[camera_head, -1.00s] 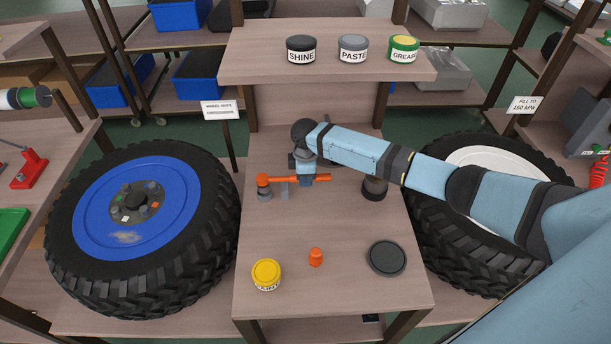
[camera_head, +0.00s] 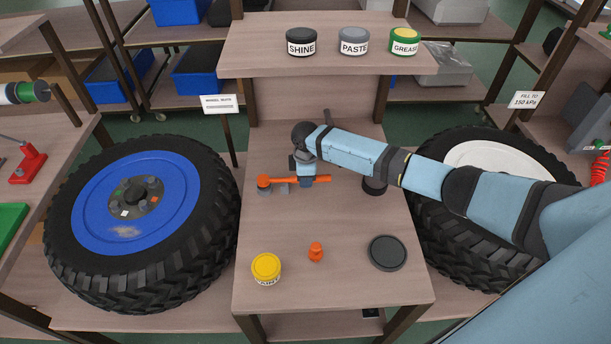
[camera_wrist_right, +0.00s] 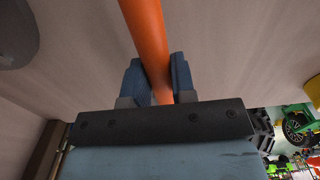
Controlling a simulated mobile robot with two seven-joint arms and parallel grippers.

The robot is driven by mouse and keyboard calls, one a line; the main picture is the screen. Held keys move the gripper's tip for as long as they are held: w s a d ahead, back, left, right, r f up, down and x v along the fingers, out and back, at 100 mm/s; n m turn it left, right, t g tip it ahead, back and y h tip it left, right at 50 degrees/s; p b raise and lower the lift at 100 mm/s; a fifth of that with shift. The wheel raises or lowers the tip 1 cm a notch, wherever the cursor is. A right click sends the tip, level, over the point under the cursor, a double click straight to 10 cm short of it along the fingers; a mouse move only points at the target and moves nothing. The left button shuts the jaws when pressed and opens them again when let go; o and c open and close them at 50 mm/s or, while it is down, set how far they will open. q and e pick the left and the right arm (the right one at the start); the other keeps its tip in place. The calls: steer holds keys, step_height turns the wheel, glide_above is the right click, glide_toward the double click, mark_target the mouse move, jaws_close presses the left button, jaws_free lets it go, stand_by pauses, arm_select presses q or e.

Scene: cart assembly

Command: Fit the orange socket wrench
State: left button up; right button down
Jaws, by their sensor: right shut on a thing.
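The orange socket wrench (camera_head: 285,180) is over the middle table, with its round head at the left end. Its handle (camera_wrist_right: 145,35) also shows in the right wrist view, running between the two blue fingers. My right gripper (camera_head: 307,182) is shut on the handle near its right end; in the wrist view the fingers (camera_wrist_right: 157,80) press on it from both sides. I cannot tell whether the wrench touches the table. My left gripper is not in view.
A yellow-lidded tin (camera_head: 266,268), a small orange piece (camera_head: 316,252) and a dark round lid (camera_head: 388,253) are on the table's front half. SHINE (camera_head: 301,43), PASTE (camera_head: 354,42) and GREASE (camera_head: 405,42) tins line the upper shelf. A white-rimmed wheel (camera_head: 490,157) lies behind my right arm.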

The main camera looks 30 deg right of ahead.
stand_by(0.3)
steer(key=c, duration=0.9)
jaws_free()
steer(key=shift+o, duration=0.2)
step_height(320, 180, up, 12)
